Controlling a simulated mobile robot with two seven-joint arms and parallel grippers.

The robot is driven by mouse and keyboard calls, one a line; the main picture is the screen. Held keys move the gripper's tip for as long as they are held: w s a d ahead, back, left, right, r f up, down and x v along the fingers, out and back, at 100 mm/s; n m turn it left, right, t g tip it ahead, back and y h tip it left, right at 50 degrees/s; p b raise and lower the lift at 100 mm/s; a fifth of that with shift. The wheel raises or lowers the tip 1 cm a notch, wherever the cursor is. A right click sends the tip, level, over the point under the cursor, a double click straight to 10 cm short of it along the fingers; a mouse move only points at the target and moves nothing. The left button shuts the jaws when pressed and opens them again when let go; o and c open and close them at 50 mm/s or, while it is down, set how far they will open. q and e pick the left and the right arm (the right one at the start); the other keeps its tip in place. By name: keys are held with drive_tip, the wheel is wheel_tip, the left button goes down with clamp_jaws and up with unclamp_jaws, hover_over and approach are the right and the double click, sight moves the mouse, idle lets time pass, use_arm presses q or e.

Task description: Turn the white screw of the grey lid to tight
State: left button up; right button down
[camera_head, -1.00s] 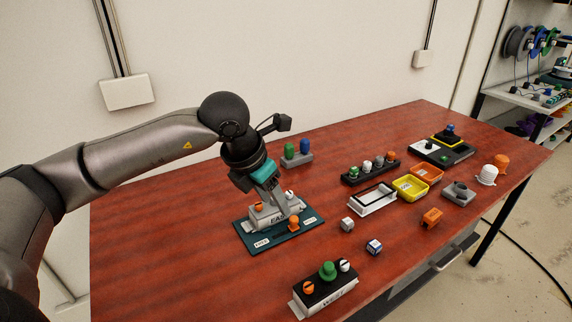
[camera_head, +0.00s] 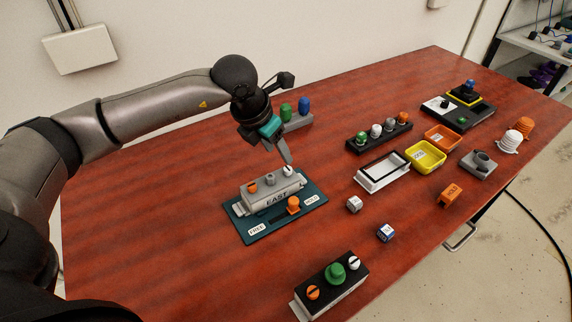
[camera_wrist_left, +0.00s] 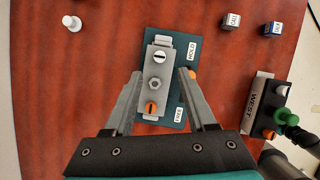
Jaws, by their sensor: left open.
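The grey lid (camera_head: 271,198), marked EAST, sits on a dark teal plate (camera_head: 262,234). Its white screw (camera_head: 288,170) is at its right end, an orange screw (camera_head: 253,187) at its left end. In the left wrist view the white screw (camera_wrist_left: 160,57) has a dark slot lying across the lid's length; a hex nut (camera_wrist_left: 154,84) sits mid-lid. My left gripper (camera_head: 274,152) is open and empty above the lid. In the wrist view its fingers (camera_wrist_left: 160,73) appear on either side of the lid. My right gripper does not show.
An orange knob (camera_head: 293,205) stands on the plate near the HOLD label. A black-topped block (camera_head: 331,285) marked WEST is at the front. Two small cubes (camera_head: 354,204) (camera_head: 386,233) lie to the right. Green and blue pegs (camera_head: 304,106) stand behind. The table's left part is clear.

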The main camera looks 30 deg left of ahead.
sight(287, 168)
use_arm(q)
drive_tip(key=x, duration=0.8)
drive_tip(key=shift+w+f+b, duration=0.1)
drive_tip(key=shift+b, duration=0.2)
clamp_jaws()
